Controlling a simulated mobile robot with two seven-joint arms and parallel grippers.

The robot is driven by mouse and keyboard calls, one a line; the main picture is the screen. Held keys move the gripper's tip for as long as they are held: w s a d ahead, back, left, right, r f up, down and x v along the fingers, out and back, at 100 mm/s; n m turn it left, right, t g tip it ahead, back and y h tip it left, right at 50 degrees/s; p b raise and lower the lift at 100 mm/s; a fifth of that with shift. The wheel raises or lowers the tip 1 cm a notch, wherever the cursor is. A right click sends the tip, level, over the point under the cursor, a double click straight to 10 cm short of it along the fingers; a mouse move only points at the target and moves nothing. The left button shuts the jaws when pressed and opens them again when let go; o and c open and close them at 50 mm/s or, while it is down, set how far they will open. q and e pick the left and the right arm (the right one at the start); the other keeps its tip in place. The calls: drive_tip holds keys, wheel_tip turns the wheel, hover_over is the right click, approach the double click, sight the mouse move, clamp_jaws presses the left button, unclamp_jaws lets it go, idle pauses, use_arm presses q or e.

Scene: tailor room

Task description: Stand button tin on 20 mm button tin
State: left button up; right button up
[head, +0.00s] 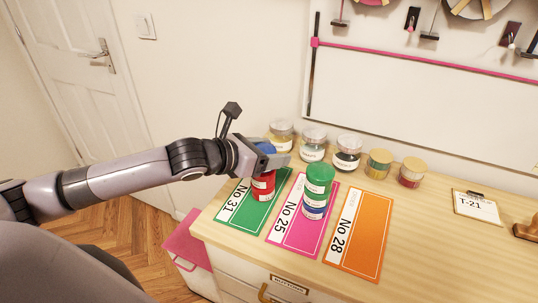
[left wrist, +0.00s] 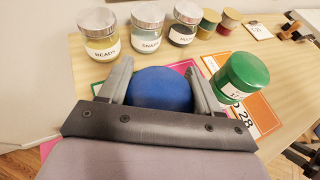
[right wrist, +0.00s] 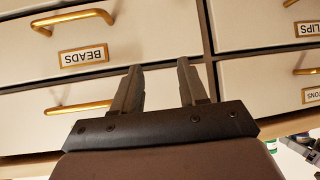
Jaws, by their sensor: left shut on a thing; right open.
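My left gripper (head: 268,158) is shut on a blue-lidded tin (head: 266,147), which shows between the fingers in the left wrist view (left wrist: 160,90). It is over a red tin (head: 263,186) on the green No 31 card (head: 236,207). The gripper hides the red tin's top, so I cannot tell whether the two tins touch. A green tin (head: 320,176) stands on a blue tin (head: 314,208) on the pink No 25 card (head: 290,236). My right gripper (right wrist: 160,80) is open and empty in front of the drawers.
Several lidded jars (head: 314,145) stand in a row behind the cards. The orange No 28 card (head: 358,240) is bare. A T-21 clipboard (head: 476,207) lies to the right. Drawers, one labelled BEADS (right wrist: 84,56), face my right gripper.

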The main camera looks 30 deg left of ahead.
use_arm(q)
drive_tip(key=shift+f, duration=0.25)
drive_tip(key=shift+f, duration=0.15)
drive_tip(key=o, duration=1.1)
drive_tip(key=shift+b+v, duration=1.75)
drive_tip(key=shift+v, duration=4.3)
